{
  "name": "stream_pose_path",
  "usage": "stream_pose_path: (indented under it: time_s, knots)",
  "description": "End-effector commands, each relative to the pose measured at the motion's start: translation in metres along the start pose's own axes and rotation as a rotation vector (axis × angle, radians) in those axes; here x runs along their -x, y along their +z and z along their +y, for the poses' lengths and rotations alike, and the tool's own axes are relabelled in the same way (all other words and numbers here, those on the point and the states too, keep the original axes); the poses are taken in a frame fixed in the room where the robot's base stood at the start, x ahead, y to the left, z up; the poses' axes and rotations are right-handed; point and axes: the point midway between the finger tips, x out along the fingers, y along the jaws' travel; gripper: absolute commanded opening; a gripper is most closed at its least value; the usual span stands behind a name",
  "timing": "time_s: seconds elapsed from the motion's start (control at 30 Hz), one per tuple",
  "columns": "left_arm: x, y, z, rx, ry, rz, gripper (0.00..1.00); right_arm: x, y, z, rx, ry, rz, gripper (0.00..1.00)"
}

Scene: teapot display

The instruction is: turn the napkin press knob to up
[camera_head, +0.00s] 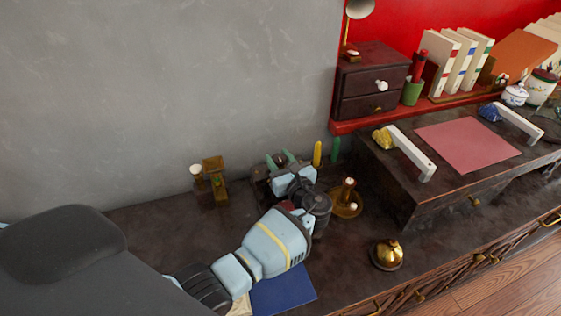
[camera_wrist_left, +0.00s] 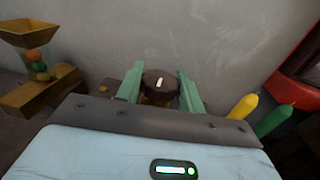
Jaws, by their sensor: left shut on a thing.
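The napkin press knob (camera_wrist_left: 155,90) is dark and round with a white mark, seen between my left gripper's green fingers in the left wrist view. The mark points nearly straight up in that picture, with a slight lean to the right. My left gripper (camera_wrist_left: 159,80) is shut on the knob, one finger on each side. In the head view my left gripper (camera_head: 280,158) is at the back of the dark counter near the grey wall. There its own body hides the knob and most of the press. My right gripper is not in view.
A brass stand (camera_head: 214,180) is left of the gripper. Yellow (camera_head: 318,153) and green (camera_head: 336,149) upright pieces stand close on its right. A brass dish (camera_head: 346,206) and a brass bell (camera_head: 386,254) are to the right. A blue cloth (camera_head: 284,291) lies below my arm.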

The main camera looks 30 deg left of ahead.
Motion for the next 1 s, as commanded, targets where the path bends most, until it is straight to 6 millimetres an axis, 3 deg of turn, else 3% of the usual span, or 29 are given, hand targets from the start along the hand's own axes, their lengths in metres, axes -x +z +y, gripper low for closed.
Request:
stream_pose_path:
  time_s: [0.7, 0.73, 0.9, 1.0]
  knots:
    - [0.0000, -0.0003, 0.0001, 0.000, 0.090, 0.000, 0.15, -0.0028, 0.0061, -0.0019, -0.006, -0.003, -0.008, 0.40]
    - [0.0000, -0.0002, 0.0001, 0.000, 0.090, 0.000, 0.39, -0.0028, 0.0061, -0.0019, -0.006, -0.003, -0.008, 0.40]
    - [-0.0001, -0.0002, 0.0001, 0.000, 0.090, 0.000, 0.59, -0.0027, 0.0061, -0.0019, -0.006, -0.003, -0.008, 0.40]
    - [-0.0001, -0.0002, 0.0000, 0.000, 0.089, 0.000, 0.59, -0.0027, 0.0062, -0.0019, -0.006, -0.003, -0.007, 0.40]
